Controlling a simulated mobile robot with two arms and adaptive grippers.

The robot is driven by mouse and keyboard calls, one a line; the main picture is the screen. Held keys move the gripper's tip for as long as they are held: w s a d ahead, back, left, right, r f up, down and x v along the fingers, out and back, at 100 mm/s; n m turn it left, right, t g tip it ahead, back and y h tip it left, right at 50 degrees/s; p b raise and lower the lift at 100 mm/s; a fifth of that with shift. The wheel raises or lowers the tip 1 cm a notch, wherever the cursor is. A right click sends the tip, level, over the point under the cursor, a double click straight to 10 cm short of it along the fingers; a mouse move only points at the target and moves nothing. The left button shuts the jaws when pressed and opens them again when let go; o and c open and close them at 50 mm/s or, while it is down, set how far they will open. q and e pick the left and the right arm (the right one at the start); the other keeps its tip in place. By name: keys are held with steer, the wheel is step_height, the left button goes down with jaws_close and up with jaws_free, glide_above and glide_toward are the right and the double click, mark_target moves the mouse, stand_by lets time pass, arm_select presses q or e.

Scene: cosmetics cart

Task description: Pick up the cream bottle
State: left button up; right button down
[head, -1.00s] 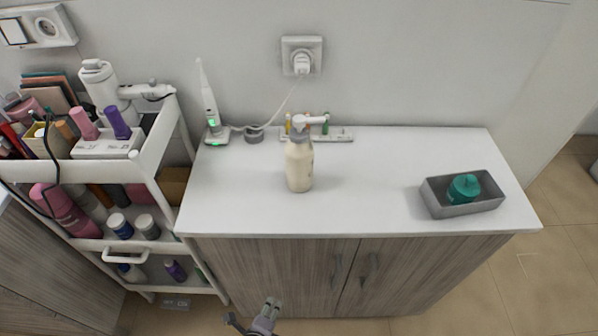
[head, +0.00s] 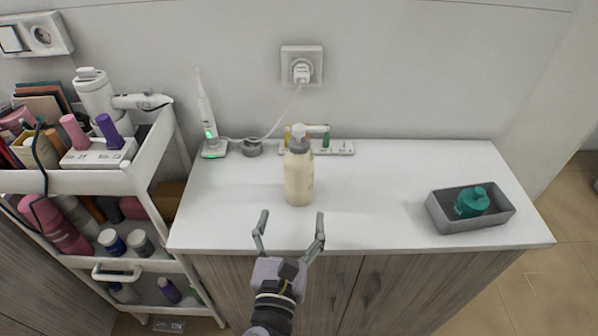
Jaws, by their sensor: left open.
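My left gripper (head: 290,222) is open and empty at the front edge of the cabinet top. Its two fingers point toward the bottle, one on each side of its line, and a short gap separates them from the bottle. My right gripper does not show.
A toothbrush on its charger (head: 209,130) and a holder with small coloured items (head: 340,147) stand behind the bottle. A grey tray (head: 470,224) with a teal object (head: 472,202) is at the right. A loaded white cart (head: 90,183) stands left. The top between is clear.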

mark_target(299, 176)
arm_select(q)
steer(key=w, duration=0.4)
steer(key=w+d+p, duration=0.1)
steer(key=w, duration=0.7)
steer(key=shift+w+d+f, duration=0.25)
steer(key=shift+w+d, duration=0.05)
steer(key=shift+w, duration=0.05)
steer(key=shift+r, duration=0.1)
steer(key=c, duration=1.6)
